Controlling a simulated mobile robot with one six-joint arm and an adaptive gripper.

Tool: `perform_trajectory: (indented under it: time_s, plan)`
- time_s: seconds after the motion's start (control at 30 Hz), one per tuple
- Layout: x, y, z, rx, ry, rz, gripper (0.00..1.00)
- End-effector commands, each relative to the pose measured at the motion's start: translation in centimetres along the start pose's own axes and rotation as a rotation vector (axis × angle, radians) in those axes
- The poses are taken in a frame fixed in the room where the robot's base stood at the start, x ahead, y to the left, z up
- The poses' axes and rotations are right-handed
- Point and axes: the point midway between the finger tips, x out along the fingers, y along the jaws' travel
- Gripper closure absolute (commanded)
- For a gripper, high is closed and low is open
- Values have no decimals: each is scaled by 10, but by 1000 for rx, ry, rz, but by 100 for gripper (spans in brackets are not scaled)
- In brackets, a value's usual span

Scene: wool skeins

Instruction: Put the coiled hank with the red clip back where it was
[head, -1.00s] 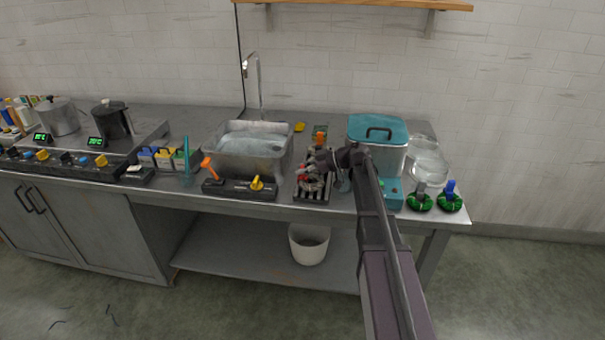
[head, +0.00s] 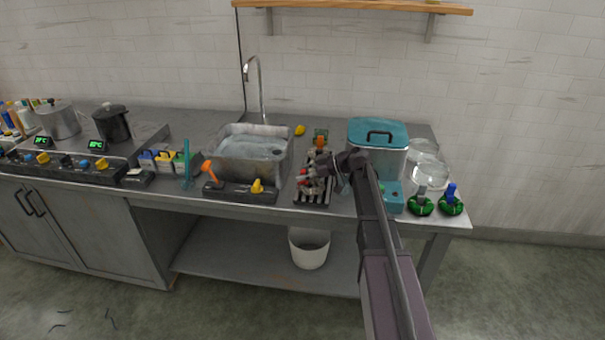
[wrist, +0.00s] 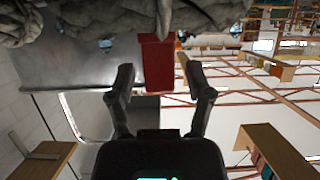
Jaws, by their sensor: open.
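The red clip (wrist: 157,62) shows in the wrist view, with grey, bulky strands of a hank (wrist: 105,18) beside it along the top edge. My gripper (wrist: 160,78) is open, its two fingers on either side of the clip in the picture, with gaps to both. I cannot tell whether the clip is fully between them in depth. In the head view, my gripper (head: 312,172) is over the dark slotted rack (head: 312,197), near a small red spot (head: 303,172). My arm and gripper hide part of the rack, and the hank's full shape is unclear there.
A metal basin (head: 226,170) of liquid stands left of the rack, behind a black control strip (head: 232,193). A teal-lidded container (head: 378,134) stands close on the right, with glass jars (head: 430,175) beyond. A white bin (head: 309,248) is below the counter.

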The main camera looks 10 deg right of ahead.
Motion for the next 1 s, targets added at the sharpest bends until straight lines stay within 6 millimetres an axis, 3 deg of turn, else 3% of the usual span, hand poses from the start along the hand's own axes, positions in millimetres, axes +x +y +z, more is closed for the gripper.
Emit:
perform_trajectory:
  time_s: [0.2, 0.37, 0.8, 1.0]
  plan:
    - [-2, 0, -4, 0, 0, 0, 34]
    - [-18, 0, -4, 1, 0, 3, 34]
    - [-88, 0, -5, 2, 0, 2, 34]
    - [-112, 0, -4, 1, 0, 2, 34]
